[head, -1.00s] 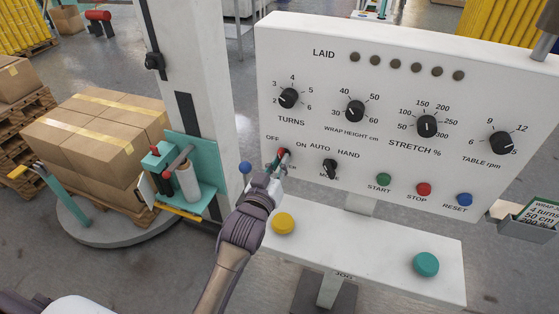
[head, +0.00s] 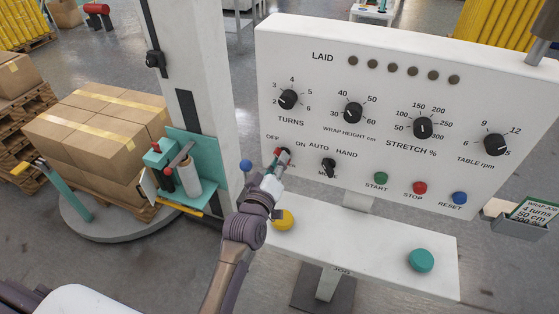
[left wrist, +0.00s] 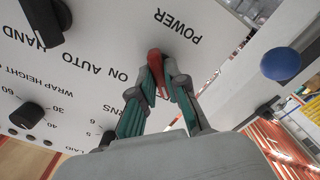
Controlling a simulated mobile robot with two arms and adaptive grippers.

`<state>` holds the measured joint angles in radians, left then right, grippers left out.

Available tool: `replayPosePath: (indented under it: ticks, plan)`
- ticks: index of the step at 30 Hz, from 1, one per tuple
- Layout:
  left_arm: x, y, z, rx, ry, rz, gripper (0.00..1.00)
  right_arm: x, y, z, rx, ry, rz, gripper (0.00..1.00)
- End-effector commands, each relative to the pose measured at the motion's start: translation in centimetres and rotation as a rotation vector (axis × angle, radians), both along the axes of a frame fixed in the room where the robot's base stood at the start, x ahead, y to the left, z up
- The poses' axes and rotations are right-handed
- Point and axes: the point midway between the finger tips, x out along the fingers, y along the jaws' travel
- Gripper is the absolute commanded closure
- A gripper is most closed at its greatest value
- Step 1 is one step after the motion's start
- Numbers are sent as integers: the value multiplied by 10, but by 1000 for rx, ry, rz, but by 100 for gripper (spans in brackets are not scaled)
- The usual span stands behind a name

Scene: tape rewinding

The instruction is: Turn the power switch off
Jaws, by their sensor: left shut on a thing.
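The power switch (head: 281,151) has a small red-tipped lever, low on the left of the white control panel (head: 350,35), between the OFF and ON labels. My left gripper (head: 277,161) reaches up to it from below. In the left wrist view, the two fingertips of the gripper (left wrist: 160,73) are shut around the red lever (left wrist: 154,60). The ON label shows left of the lever there, and POWER above it. The fingers hide the lever's base, and I cannot tell clearly to which side it tilts. My right gripper is not in view.
The black mode knob (head: 328,167) is close on the right of the switch. Start, stop and reset buttons (head: 419,188) sit farther right. Below, a white shelf (head: 350,244) bears yellow and teal buttons. A blue ball-shaped knob (head: 246,165) is left of the gripper.

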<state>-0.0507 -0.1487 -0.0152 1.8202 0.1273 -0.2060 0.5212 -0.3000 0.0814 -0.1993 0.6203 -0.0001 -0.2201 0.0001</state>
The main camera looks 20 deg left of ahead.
Motion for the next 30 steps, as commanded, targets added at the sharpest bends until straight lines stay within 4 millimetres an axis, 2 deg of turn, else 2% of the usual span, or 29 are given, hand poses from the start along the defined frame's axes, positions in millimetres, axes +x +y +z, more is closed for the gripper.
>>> replayPosePath:
  ticks: [11,12,16,26,30]
  plan:
    - [0,0,0,-9,0,0,100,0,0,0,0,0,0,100]
    - [0,0,0,-8,0,0,82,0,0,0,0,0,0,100]
    - [0,0,0,-7,0,0,61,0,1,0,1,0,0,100]
    - [-2,0,0,-6,0,0,61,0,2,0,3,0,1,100]
    - [-18,1,-2,-6,3,0,61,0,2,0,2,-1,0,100]
